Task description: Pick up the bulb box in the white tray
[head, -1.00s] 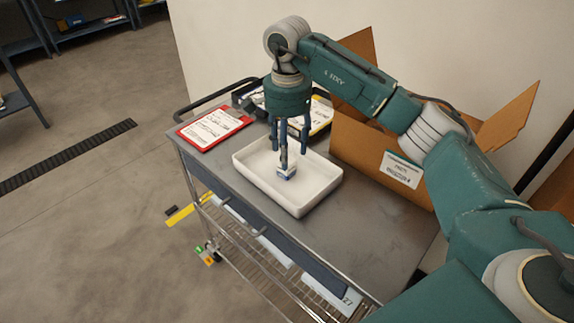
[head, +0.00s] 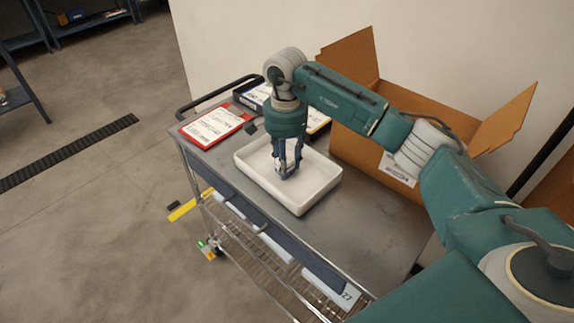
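The white tray (head: 318,196) lies on the cart top. The small white and blue bulb box (head: 285,173) is inside the tray, mostly hidden by my fingers. My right gripper (head: 287,171) points straight down into the tray. Its fingers are drawn in against the box, which appears to be still at the tray floor. My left gripper is not in view.
The grey cart top (head: 375,230) is clear in front of the tray. A red-edged card (head: 215,127) lies to the left. A dark bin (head: 252,96) stands behind. An open cardboard box (head: 350,150) stands at the right, under my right arm.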

